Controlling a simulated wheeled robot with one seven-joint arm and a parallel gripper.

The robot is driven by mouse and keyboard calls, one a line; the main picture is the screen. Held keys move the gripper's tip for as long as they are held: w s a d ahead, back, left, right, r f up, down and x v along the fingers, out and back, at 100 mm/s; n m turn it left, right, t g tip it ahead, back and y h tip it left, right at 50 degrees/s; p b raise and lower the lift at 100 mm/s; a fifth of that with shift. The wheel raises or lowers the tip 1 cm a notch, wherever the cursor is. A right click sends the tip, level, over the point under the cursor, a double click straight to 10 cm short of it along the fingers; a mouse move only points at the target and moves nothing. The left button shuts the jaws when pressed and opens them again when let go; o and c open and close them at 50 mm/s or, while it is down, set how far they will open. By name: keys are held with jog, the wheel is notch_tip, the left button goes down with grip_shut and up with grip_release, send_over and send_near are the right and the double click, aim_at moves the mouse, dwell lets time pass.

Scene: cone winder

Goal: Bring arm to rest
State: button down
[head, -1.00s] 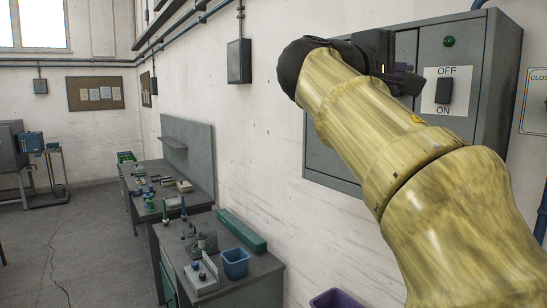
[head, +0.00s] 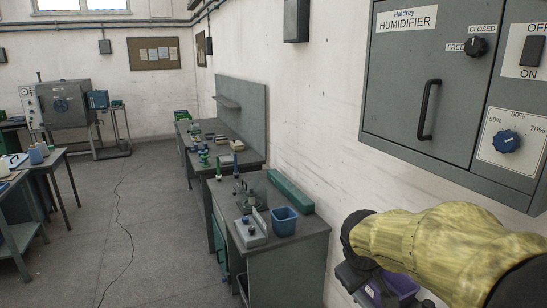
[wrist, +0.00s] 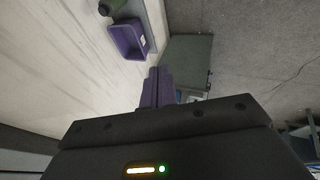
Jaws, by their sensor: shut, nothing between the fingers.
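My yellow arm (head: 435,240) is folded low at the right of the head view, below the grey humidifier cabinet. My gripper (wrist: 158,86) shows in the wrist view with its two purple fingers together and nothing between them. In the head view the gripper is mostly hidden under the arm's end. It is clear of the cabinet front.
The humidifier cabinet (head: 420,125) hangs on the right wall, with a handle, a blue dial (head: 507,141) and a black switch (head: 532,50). A bench with a blue bin (head: 284,221) stands left of the arm. A purple bin (wrist: 128,40) is near the gripper.

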jog(key=s+a+f+m+g+y, duration=0.1)
jog(key=s+a+f+m, duration=0.1)
jog(key=s+f, duration=0.4)
jog(key=s+a+f+m+g+y, duration=0.1)
jog(key=s+a+f+m, duration=0.1)
jog(key=s+f, duration=0.3)
jog(key=shift+s+f+m+y, duration=0.4)
jog(key=shift+f+m, duration=0.3)
jog(key=shift+f, duration=0.05)
jog(key=shift+w, duration=0.2)
